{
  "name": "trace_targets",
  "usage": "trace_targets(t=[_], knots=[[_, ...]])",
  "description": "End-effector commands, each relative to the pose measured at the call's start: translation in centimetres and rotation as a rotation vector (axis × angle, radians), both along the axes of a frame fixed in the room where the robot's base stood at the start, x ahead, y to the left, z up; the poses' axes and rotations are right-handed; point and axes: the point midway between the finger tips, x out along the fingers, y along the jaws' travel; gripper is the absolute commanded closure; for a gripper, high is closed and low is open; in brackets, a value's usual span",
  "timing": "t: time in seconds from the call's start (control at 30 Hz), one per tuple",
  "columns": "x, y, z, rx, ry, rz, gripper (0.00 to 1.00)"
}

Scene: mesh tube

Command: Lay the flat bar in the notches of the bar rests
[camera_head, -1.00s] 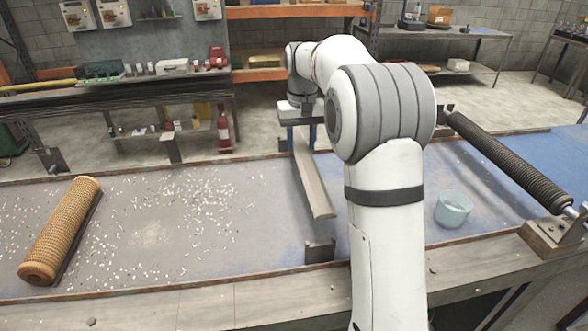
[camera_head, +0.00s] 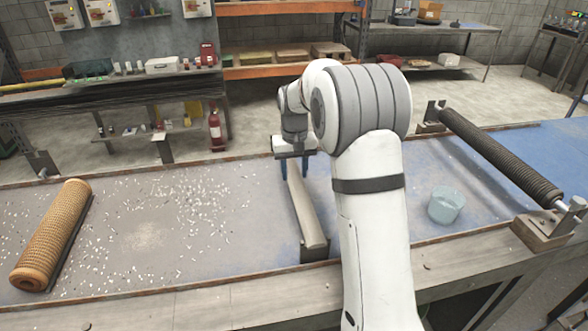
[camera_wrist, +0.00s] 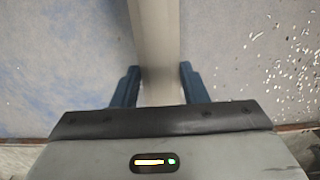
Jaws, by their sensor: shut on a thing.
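The flat bar (camera_head: 306,208) is long, grey and narrow. It runs from my gripper toward the near edge of the bench. Its near end lies at the near bar rest (camera_head: 314,252), a small dark block; I cannot tell whether it is seated in the notch. The far bar rest cannot be made out behind my gripper. My gripper (camera_head: 297,172) is shut on the bar near its far end, with a blue finger on each side. In the wrist view the bar (camera_wrist: 157,50) passes between the fingers.
A tan mesh tube (camera_head: 52,235) lies at the left among white scraps on the bench. A translucent cup (camera_head: 446,205) stands right of my arm. A dark ribbed roller (camera_head: 498,157) on brackets is further right. The bench between tube and bar is clear of large things.

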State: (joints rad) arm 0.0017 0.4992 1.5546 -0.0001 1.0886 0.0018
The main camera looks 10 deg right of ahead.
Motion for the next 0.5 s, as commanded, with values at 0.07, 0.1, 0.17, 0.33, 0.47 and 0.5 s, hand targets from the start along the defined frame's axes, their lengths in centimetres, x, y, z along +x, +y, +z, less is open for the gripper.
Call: trace_targets(t=[0.07, 0.1, 0.17, 0.33, 0.47, 0.5], knots=[[0.06, 0.03, 0.22, 0.0, -0.004, 0.0, 1.0], [0.07, 0.03, 0.23, 0.0, -0.004, 0.0, 1.0], [0.06, 0.04, 0.15, 0.0, -0.004, 0.001, 1.0], [0.01, 0.06, -0.17, 0.0, -0.001, 0.001, 0.54], [0.01, 0.08, -0.15, 0.0, -0.001, 0.001, 0.43], [0.01, 0.08, -0.15, 0.0, -0.001, 0.001, 0.4]])
